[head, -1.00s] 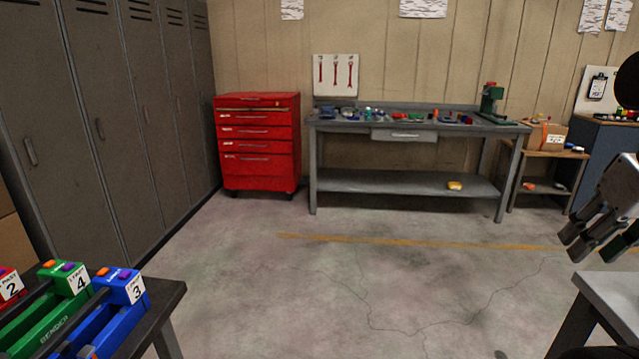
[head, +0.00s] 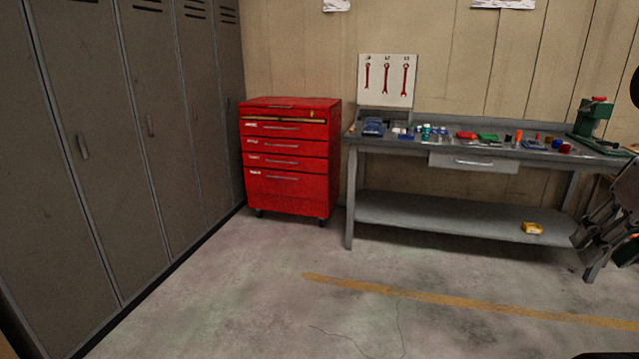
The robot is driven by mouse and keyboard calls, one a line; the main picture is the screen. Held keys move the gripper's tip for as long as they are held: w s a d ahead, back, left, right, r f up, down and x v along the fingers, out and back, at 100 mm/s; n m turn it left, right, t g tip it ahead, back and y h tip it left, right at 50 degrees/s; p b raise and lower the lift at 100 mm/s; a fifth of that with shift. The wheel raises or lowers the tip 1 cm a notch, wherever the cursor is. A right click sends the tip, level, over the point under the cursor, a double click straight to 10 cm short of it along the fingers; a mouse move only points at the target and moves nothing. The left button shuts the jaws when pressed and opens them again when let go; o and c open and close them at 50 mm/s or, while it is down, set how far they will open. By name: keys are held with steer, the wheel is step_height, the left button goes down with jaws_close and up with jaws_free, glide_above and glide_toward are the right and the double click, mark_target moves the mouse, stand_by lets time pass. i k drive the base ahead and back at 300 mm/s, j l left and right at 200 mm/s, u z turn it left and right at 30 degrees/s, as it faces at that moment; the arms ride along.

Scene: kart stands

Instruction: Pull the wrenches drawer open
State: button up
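A red tool cabinet (head: 285,160) on casters stands against the back wall, between the lockers and the workbench. It has several stacked drawers with metal handles and small white labels, too small to read from here. All its drawers look shut, so I cannot tell which is the wrenches drawer. My gripper (head: 598,238) shows at the right edge, partly cut off, far from the cabinet. Its fingers are dark and blurred against the background, and nothing clear is seen between them.
Grey lockers (head: 130,140) line the left side. A grey workbench (head: 420,208) with tools and small parts stands right of the cabinet. The floor (head: 250,290) before the cabinet is clear.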

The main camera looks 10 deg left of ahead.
mark_target(291, 125)
steer(key=i+j+u, duration=0.15)
steer(key=i+u, duration=0.2)
steer(key=i, duration=0.35)
steer(key=i+u, duration=0.3)
steer(key=i, duration=0.4)
steer(key=i+l+u, duration=0.15)
steer(key=i+u, duration=0.2)
steer(key=i, duration=0.3)
steer(key=i+j+z, duration=0.1)
steer(key=i, duration=0.35)
steer(key=i+j, duration=0.15)
steer(key=i, duration=0.3)
steer(key=i+j+z, duration=0.15)
steer(key=i, duration=0.3)
steer(key=i+j, duration=0.2)
steer(key=i, duration=0.25)
steer(key=z, duration=0.05)
